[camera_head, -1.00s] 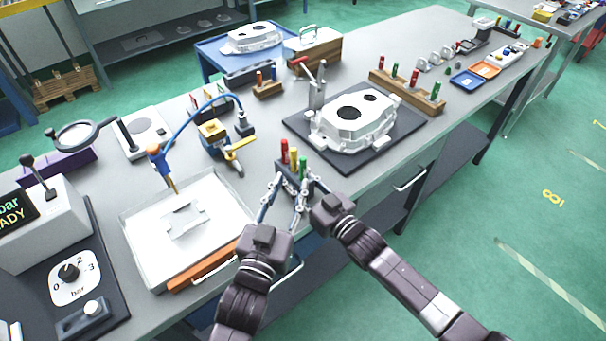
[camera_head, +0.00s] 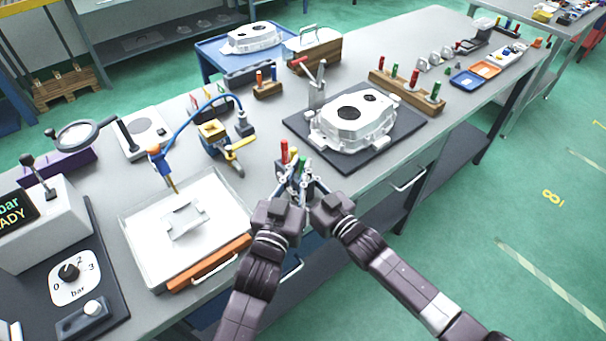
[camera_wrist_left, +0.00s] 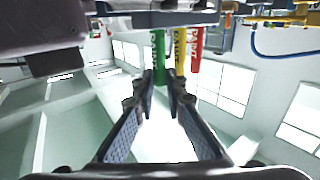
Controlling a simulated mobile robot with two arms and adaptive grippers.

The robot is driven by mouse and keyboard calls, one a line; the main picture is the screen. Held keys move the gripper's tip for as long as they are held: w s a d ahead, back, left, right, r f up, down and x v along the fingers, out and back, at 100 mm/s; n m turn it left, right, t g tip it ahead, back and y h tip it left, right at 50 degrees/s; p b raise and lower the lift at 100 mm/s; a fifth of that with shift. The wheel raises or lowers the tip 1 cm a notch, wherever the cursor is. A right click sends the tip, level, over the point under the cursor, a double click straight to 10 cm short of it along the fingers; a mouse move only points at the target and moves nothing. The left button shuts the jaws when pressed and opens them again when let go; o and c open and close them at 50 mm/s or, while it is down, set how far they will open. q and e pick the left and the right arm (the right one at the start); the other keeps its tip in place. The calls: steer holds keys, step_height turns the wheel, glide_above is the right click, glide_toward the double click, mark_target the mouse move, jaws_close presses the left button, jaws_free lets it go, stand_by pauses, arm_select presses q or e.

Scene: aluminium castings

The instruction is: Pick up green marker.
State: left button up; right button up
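The green marker (camera_wrist_left: 158,55) stands upright at the near end of a row, beside a yellow marker (camera_wrist_left: 180,50) and a red marker (camera_wrist_left: 196,45). In the head view the green marker (camera_head: 302,164) is partly covered by gripper fingers. My left gripper (camera_wrist_left: 161,80) points at the row with its fingertips on either side of the green marker. The gap there is narrow, and I cannot tell whether the fingertips touch it. My right gripper (camera_head: 318,188) is close beside the left one; its fingers are mostly hidden.
A white casting (camera_head: 352,122) on a dark mat (camera_head: 375,160) lies right of the markers. A white tray (camera_head: 140,235) with an orange-handled front is at left. A wooden block (camera_head: 410,92) holding several markers stands farther back. The bench front edge is close to both arms.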

arm_select(q)
jaws_close()
step_height(320, 180, up, 10)
stand_by(0.3)
arm_select(e)
steer(key=o, duration=1.3)
